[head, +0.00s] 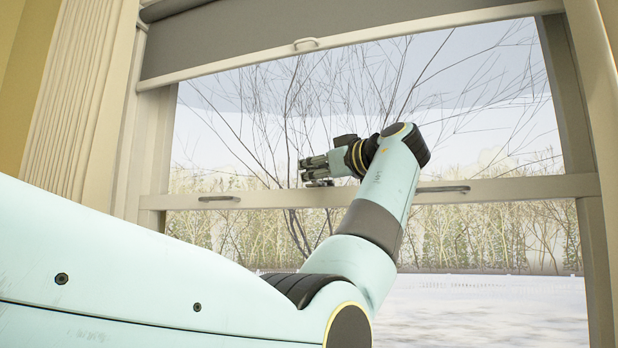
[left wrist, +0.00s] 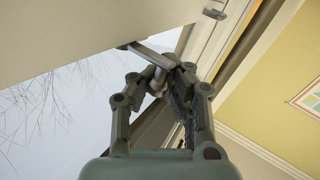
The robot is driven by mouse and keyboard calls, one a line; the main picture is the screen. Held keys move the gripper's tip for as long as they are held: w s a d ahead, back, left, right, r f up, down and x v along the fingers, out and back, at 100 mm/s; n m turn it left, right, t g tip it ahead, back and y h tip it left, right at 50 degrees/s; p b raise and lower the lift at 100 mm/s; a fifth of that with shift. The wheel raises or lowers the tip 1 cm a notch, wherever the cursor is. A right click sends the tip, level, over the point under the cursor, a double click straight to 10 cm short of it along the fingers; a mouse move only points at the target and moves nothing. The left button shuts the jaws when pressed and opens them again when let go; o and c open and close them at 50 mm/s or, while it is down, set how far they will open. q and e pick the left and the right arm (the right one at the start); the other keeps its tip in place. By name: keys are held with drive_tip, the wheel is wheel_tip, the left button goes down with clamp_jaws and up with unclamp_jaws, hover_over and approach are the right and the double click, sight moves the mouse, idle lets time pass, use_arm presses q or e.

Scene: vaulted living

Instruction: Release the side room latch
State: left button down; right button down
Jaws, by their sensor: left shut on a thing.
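The window latch (head: 320,183) is a small metal piece on the middle rail of the sash window. My left arm reaches out to it, and my left gripper (head: 308,168) is at the rail, just above and over the latch. In the left wrist view the latch shows as a grey metal lever (left wrist: 149,54), and the fingers (left wrist: 163,78) are shut on its end. The fingers hide part of the lever. My right gripper is in neither view.
The window's middle rail (head: 270,198) carries a handle on the left (head: 219,198) and one on the right (head: 443,189). A grey roller blind (head: 230,40) is partly down at the top.

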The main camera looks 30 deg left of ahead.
use_arm(q)
drive_tip(key=shift+d+f+n+g, duration=0.2)
drive_tip(key=shift+f+n+g, duration=0.1)
drive_tip(key=shift+n+g, duration=0.15)
drive_tip(key=c, duration=1.6)
unclamp_jaws()
drive_tip(key=shift+d, duration=0.1)
drive_tip(key=o, duration=0.4)
drive_tip(key=shift+w+d+r, duration=0.15)
drive_tip(key=shift+d, duration=0.15)
drive_tip(key=shift+a, duration=0.1)
drive_tip(key=v, duration=0.7)
drive_tip(key=shift+d, duration=0.3)
